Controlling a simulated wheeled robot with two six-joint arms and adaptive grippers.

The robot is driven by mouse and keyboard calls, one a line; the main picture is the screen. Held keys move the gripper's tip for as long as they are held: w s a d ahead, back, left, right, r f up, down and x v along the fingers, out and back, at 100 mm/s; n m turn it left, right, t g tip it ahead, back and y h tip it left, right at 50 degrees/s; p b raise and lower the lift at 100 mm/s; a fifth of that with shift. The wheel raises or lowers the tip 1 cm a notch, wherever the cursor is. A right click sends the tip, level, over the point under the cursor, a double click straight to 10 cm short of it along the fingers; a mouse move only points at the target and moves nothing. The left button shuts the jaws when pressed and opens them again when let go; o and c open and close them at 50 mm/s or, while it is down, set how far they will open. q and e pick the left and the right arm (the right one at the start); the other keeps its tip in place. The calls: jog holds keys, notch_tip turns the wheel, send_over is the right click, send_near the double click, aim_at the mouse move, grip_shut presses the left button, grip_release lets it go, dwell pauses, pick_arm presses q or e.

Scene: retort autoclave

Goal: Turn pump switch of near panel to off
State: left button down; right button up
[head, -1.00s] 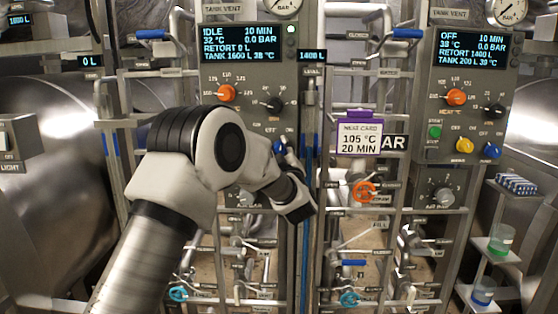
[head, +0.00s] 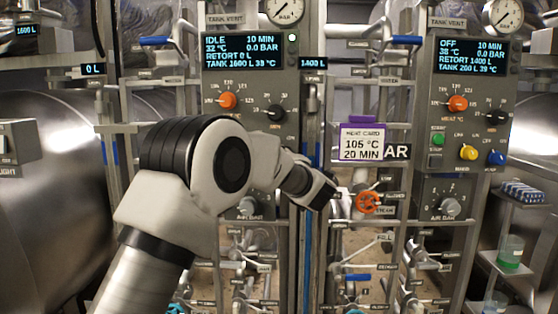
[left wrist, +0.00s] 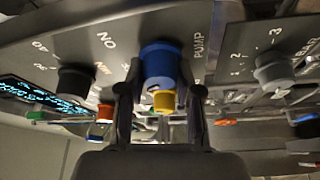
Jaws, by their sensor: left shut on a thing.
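In the left wrist view my left gripper (left wrist: 160,90) is shut on a blue knob (left wrist: 158,62), one finger on each side of it. The word PUMP stands beside the knob, and ON is printed to its left. The knob's pointer direction cannot be made out. In the head view my left arm reaches across the left control panel (head: 250,85) and hides this knob and the gripper's fingertips. That panel's screen (head: 243,55) reads IDLE, 10 MIN, 0.0 BAR, RETORT 0 L. My right gripper is not in view.
A yellow knob (left wrist: 164,100) sits close behind the blue one, with a dark knob (left wrist: 76,82) and a grey knob (left wrist: 272,74) to either side. A heat card (head: 361,143) and an orange valve wheel (head: 368,203) are right of my arm. A similar panel (head: 470,105) stands further right.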

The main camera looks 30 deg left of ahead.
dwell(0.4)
pick_arm(q)
jog(key=c, duration=0.9)
grip_release()
jog(key=shift+o, duration=0.6)
jog(key=shift+w+d, duration=0.1)
jog(key=shift+w, duration=0.1)
jog(key=v, duration=1.2)
